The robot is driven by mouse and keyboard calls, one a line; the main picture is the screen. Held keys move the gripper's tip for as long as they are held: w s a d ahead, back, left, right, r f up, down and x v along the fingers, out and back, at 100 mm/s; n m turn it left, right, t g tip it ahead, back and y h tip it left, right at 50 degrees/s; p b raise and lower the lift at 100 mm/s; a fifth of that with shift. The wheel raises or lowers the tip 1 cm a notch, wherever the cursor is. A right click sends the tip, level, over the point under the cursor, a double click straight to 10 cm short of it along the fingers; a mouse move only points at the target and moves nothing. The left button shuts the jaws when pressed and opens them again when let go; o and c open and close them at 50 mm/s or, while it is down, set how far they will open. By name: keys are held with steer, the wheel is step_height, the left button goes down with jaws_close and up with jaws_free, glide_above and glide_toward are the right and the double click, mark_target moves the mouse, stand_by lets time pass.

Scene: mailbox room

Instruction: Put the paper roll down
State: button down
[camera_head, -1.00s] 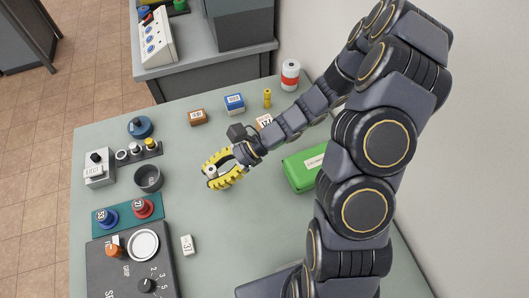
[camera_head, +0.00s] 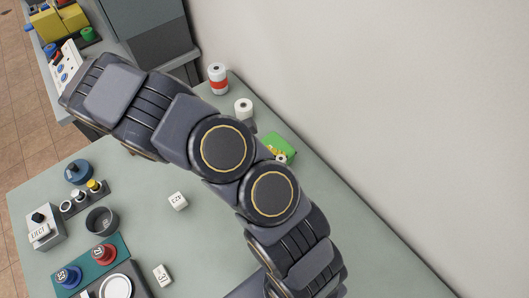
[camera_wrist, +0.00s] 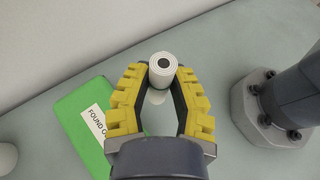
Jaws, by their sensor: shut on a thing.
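A white paper roll (camera_wrist: 163,68) with a dark core shows end-on in the wrist view. The yellow fingers of my gripper (camera_wrist: 162,82) are shut on it. In the head view my gripper (camera_head: 280,155) is mostly hidden behind my arm, with a little yellow and the roll's white end (camera_head: 283,159) showing in front of the green box (camera_head: 283,142). In the wrist view the green box (camera_wrist: 80,130) lies just left of the fingers. I cannot tell whether the roll touches the table.
Another white roll (camera_head: 243,107) stands near the wall, beyond the green box. A white-and-red canister (camera_head: 218,80) is behind it. A dark cup (camera_head: 102,221) and control boxes are at left. Bare table (camera_wrist: 230,60) lies right of the held roll.

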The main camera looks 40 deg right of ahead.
steer(key=w+d+r+n+t+h, duration=0.2)
steer(key=w+r+n+t+h, duration=0.15)
steer(key=w+n+t, duration=0.35)
steer(key=shift+m+y, duration=0.45)
steer(key=shift+m, duration=0.05)
steer(key=shift+w+f, duration=0.2)
steer(key=shift+f, duration=1.65)
steer(key=shift+w+f, duration=0.15)
steer(key=shift+f, duration=1.7)
steer(key=c, duration=1)
jaws_free()
